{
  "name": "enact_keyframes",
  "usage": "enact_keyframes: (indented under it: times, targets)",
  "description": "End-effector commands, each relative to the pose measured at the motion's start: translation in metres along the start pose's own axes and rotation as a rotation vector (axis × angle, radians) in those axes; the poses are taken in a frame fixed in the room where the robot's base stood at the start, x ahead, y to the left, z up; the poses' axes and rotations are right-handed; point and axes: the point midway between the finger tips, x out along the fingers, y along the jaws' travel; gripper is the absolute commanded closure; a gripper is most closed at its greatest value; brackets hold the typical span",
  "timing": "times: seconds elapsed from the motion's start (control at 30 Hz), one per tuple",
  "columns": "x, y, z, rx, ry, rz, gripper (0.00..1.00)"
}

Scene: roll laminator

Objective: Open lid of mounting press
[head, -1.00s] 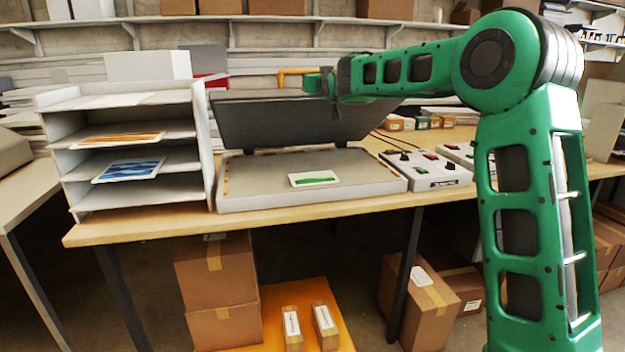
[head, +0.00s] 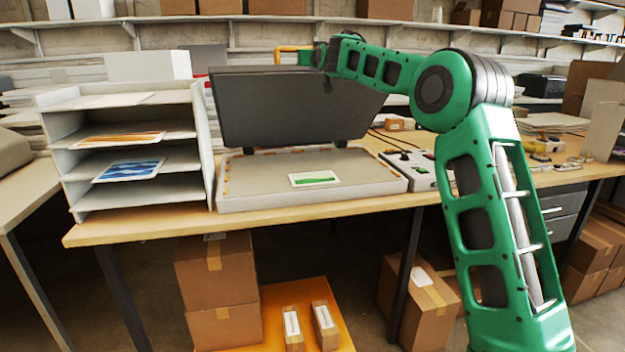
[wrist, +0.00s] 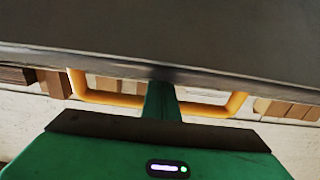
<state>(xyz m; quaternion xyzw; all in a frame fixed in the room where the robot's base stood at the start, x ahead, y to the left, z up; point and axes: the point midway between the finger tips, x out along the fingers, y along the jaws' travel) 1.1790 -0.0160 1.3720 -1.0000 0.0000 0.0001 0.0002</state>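The mounting press (head: 385,184) sits on the table with its dark lid (head: 295,108) tilted steeply open, hinged over the grey bed. A card with a green picture (head: 314,179) lies on the bed. The lid's yellow handle (head: 290,48) shows at its raised edge, and in the wrist view (wrist: 110,98) it spans both sides of my fingers. My gripper (head: 308,57) is at this handle. In the wrist view its green fingers (wrist: 161,100) look together as one post, crossing the middle of the handle just below the lid's edge. Their exact contact is hidden.
A white paper rack (head: 207,150) with picture cards stands left of the press. A control box (head: 408,165) with knobs sits right of it, partly behind my arm. Cardboard boxes (head: 215,270) are under the table. Shelves (head: 230,19) run along the back wall.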

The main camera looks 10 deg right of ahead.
Motion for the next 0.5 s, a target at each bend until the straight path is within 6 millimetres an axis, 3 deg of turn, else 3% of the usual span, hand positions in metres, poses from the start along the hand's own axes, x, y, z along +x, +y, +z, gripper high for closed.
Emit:
enact_keyframes:
  times: [0.2,0.5]
  targets:
    - [0.008,0.0,-0.006,0.0,0.001,0.0,1.0]
    - [0.035,0.001,-0.022,0.001,0.0,0.001,1.0]
